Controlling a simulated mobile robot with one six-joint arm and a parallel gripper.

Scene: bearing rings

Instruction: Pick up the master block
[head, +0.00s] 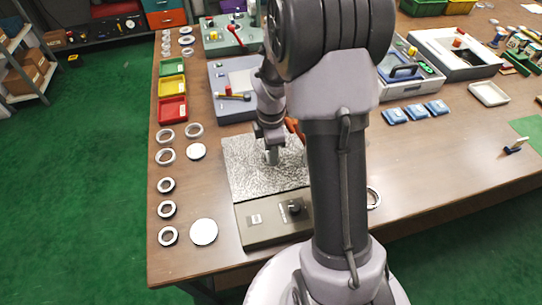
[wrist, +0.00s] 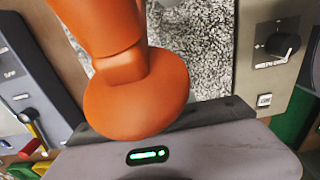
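My gripper (head: 270,142) points down over the speckled grey plate (head: 240,178) of a dark instrument with a knob. A small pale grey piece (head: 271,157) shows right under its tip, at or just above the plate. It may be the master block, but I cannot tell it from a fingertip. In the wrist view a large orange part (wrist: 137,95) covers the middle. The grey housing with a green light (wrist: 148,155) fills the bottom. Fingertips and any block between them are hidden there. The speckled plate (wrist: 205,50) shows behind.
White and dark-edged rings (head: 168,209) and white discs (head: 204,232) lie on the table left of the plate. Green, yellow and red trays (head: 172,109) stand behind them. Blue cases (head: 416,111) and a white tray (head: 489,93) are at right. My arm hides the plate's right side.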

